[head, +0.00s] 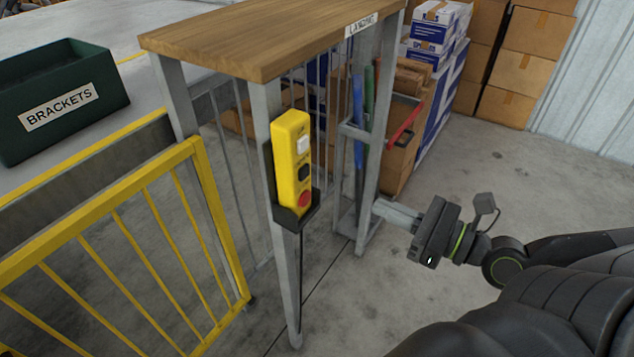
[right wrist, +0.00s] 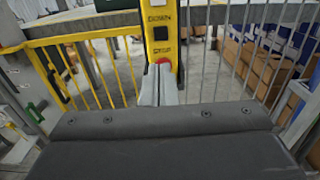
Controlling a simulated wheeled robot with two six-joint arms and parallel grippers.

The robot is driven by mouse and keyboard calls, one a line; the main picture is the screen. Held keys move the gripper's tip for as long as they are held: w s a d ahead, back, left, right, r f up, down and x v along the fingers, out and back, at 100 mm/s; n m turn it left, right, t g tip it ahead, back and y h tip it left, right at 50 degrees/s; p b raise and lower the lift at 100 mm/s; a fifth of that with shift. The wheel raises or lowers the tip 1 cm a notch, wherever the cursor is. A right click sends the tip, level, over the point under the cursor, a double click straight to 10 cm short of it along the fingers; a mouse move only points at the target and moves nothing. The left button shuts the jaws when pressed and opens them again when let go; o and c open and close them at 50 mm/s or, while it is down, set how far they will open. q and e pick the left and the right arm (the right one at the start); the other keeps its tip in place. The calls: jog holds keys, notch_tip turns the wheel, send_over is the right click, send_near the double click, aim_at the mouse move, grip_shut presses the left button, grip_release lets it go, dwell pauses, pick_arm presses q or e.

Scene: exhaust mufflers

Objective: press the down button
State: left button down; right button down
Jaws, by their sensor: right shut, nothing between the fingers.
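A yellow control box (head: 288,155) sits in a black holder on the grey leg of a wooden-topped stand. It has a white button (head: 303,144) at the top, a black button (head: 305,172) in the middle and a red button (head: 305,198) at the bottom. In the right wrist view the black button (right wrist: 161,33) has the label DOWN above it, and STOP stands above the red button. My right gripper (head: 379,208) is shut and empty, to the right of the box and apart from it. In the right wrist view its fingertips (right wrist: 164,68) overlap the red button and partly hide it.
The wooden top (head: 265,35) overhangs the box. A yellow railing (head: 120,225) stands to the left, with a green BRACKETS bin (head: 65,95) behind it. Tools with blue, green and red handles and cardboard boxes (head: 530,55) are behind. The floor (head: 500,170) by my right gripper is clear.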

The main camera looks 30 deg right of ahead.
jog(key=shift+w, duration=0.1)
jog(key=shift+w, duration=0.1)
jog(key=p, duration=0.7)
send_near(306, 173)
jog(key=p+x, duration=0.3)
jog(key=x, duration=0.2)
jog(key=shift+w+a+r, duration=0.15)
jog(key=shift+w, duration=0.2)
jog(key=shift+w+a, duration=0.2)
jog(key=shift+w, duration=0.3)
